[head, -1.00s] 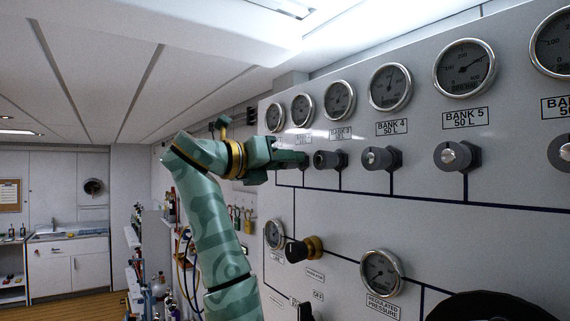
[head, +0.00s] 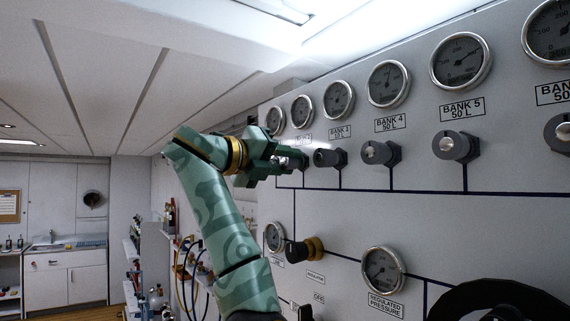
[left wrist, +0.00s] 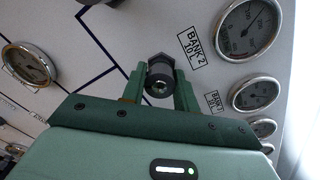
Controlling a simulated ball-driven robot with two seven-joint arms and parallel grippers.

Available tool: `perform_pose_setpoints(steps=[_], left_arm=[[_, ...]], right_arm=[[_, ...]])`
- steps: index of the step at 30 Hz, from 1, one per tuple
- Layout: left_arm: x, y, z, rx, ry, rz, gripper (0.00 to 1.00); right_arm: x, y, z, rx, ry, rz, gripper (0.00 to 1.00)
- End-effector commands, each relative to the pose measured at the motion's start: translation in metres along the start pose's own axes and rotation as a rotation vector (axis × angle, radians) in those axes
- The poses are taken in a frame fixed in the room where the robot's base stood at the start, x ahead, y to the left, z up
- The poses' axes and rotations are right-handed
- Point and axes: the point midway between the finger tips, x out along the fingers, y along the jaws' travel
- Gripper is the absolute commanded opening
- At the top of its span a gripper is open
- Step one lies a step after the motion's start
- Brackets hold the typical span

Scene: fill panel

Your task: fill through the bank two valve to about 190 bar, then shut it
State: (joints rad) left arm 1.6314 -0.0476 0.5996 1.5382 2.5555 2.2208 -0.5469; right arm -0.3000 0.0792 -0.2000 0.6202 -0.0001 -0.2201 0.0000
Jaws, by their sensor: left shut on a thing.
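The bank two valve (left wrist: 160,80) is a dark knob with a pale centre, under the "BANK 2 10 L" label (left wrist: 194,47) in the left wrist view. My left gripper (left wrist: 160,92) has a finger on each side of this knob and is shut on it. In the head view my left gripper (head: 292,158) reaches the panel's left part and hides most of that knob. The bank two gauge (left wrist: 250,29) shows beside the label; it also shows small in the head view (head: 302,111). Its figures are too small to read surely. My right gripper is not in view.
More valves run rightward on the grey panel: bank three (head: 328,158), bank four (head: 378,153) and bank five (head: 455,146). Below are a black and brass regulator knob (head: 303,251) and the regulated pressure gauge (head: 383,271). A dark round rim (head: 500,291) stands at bottom right.

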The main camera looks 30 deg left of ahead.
Motion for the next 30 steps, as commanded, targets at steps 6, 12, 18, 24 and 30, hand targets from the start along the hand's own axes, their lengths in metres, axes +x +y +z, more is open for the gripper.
perform_pose_setpoints(steps=[6,12,18,24,30], left_arm=[[-0.001,-0.001,0.001,0.002,-0.004,-0.001,0.07],[-0.001,-0.001,0.001,0.002,-0.003,-0.001,0.51],[-0.001,-0.001,0.001,0.001,-0.002,0.0,0.51],[-0.014,0.002,0.0,0.003,-0.006,0.002,0.51],[-0.062,0.005,-0.002,0.003,-0.01,0.003,0.51]], right_arm=[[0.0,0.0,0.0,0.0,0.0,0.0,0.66],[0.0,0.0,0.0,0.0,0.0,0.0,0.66],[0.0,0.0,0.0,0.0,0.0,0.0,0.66],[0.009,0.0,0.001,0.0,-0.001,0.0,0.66],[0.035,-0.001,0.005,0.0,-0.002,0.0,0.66]])
